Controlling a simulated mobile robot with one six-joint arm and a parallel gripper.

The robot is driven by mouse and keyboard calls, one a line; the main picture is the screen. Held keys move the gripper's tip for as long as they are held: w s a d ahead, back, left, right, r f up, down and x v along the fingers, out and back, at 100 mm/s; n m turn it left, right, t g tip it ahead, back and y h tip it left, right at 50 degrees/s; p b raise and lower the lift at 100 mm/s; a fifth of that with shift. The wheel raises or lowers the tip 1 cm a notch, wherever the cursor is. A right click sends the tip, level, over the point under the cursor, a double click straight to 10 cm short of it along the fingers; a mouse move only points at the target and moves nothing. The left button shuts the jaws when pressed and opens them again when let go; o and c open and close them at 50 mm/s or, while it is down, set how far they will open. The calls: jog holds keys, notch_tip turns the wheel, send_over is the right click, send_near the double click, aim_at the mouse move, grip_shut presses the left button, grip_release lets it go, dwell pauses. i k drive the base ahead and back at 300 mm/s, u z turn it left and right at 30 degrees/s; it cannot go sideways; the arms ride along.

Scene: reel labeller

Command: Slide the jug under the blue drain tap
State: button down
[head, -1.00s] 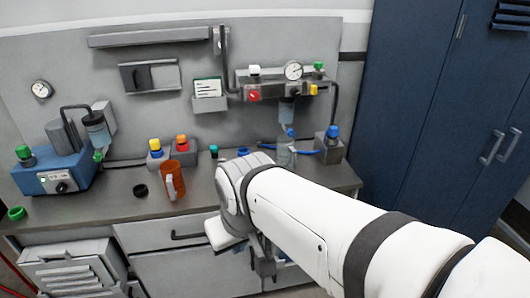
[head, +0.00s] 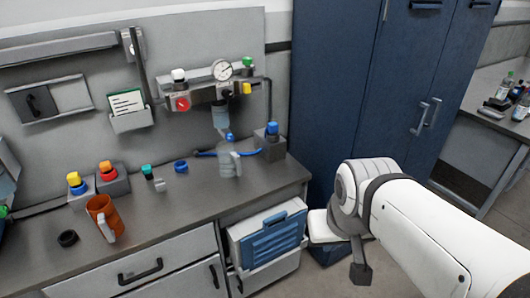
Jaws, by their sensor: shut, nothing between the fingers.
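A clear, pale jug (head: 228,163) with a handle on its right stands upright on the bench, near its back right part. The blue drain tap (head: 229,137) hangs from a clear filter bowl (head: 220,115), and the jug shows just below it. I cannot tell whether the jug is exactly centred under the tap. My gripper (head: 361,274) is off the right end of the bench, lower than its top and well apart from the jug. It looks shut and empty; its fingers are small and partly hidden.
A blue ring (head: 181,166) and a teal-capped bottle (head: 147,172) lie left of the clear jug. A blue-topped grey block (head: 272,143) is right of it. A blue cabinet (head: 335,95) stands behind my arm.

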aim_at(229, 161)
jog(key=z, duration=0.1)
jog(key=i, duration=1)
jog(key=z, duration=0.05)
